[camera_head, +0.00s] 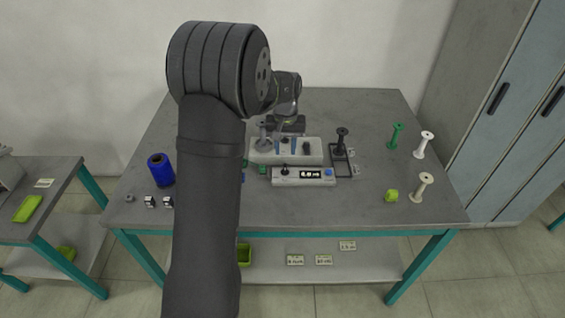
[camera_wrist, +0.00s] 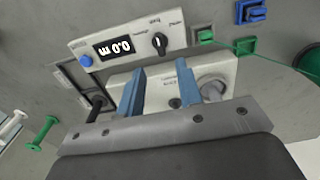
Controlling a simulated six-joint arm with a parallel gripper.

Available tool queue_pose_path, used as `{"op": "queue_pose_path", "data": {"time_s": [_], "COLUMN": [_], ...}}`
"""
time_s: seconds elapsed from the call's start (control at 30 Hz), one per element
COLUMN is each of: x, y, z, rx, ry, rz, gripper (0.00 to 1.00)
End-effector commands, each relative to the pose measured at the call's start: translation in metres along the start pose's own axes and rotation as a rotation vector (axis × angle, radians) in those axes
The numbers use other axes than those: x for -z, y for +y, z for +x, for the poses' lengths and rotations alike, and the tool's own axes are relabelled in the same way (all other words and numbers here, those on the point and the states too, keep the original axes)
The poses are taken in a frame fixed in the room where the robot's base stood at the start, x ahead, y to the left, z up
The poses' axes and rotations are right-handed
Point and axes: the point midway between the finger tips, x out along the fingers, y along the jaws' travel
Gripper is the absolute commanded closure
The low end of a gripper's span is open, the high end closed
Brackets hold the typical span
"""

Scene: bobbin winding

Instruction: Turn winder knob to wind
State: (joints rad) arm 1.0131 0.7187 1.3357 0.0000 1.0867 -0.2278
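A white control box (camera_head: 318,181) with a lit display stands in front of the white winder body (camera_head: 262,157) on the table. In the wrist view, the box (camera_wrist: 196,35) shows a black pointer knob (camera_wrist: 159,42), a blue button (camera_wrist: 86,61) and a display (camera_wrist: 114,47) that seems to read 0.0 m. My gripper (camera_head: 287,146) hangs over the winder body. In the wrist view its two blue fingers (camera_wrist: 158,92) are apart, with nothing seen between them. The knob lies beyond the fingertips, apart from them.
A black bobbin (camera_head: 342,142) stands right of the winder. A blue thread cone (camera_head: 160,170) stands left. In the wrist view, green thread (camera_wrist: 272,58) runs from a green guide (camera_wrist: 206,37).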

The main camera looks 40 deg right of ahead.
Motion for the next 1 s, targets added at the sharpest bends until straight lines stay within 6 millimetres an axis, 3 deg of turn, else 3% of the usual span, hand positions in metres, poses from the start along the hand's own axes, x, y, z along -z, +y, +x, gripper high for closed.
{"op": "queue_pose_path", "data": {"time_s": [0.2, 0.4, 0.8, 1.0], "x": [-0.001, -0.001, 0.000, 0.000], "y": [0.000, 0.000, 0.000, 0.000], "z": [0.046, 0.071, 0.079, 0.079], "rx": [0.001, 0.001, 0.000, 0.000], "ry": [-0.004, -0.003, 0.000, 0.000], "rz": [0.000, 0.000, 0.000, 0.000], "gripper": [0.67, 0.67, 0.67, 1.00]}}
